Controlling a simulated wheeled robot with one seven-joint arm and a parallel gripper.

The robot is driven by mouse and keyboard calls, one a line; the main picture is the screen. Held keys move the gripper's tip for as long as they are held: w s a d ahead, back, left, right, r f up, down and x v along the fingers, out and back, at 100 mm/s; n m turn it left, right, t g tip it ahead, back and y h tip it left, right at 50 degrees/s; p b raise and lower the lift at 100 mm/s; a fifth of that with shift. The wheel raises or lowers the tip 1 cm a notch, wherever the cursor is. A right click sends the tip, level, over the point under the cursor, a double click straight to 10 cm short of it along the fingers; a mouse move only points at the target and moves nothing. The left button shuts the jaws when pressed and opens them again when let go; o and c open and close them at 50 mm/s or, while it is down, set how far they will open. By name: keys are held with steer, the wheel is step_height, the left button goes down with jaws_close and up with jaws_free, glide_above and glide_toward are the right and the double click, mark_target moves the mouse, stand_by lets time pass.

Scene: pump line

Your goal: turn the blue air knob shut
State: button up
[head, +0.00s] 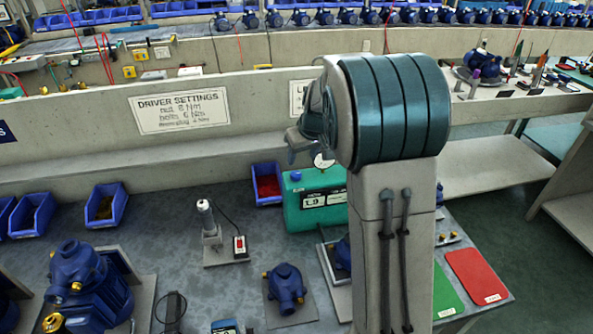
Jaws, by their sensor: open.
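I cannot make out the blue air knob in the head view. A small part of a white round dial (323,161) shows just left of my arm, above the green box, and what is around it is hidden behind the arm. My arm stands large in the right middle of the picture and covers part of the bench and the wall.
A green box (308,208) and a red-filled blue bin (266,184) stand left of my arm. A blue pump part (286,284) and a larger pump (85,287) are nearer. A red mat (476,276) lies at right. The grey bench between is partly clear.

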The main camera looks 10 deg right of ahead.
mark_target(296, 173)
steer(key=p+x, duration=0.1)
steer(key=x, duration=0.8)
steer(key=shift+w+f, duration=0.15)
steer(key=c, duration=1)
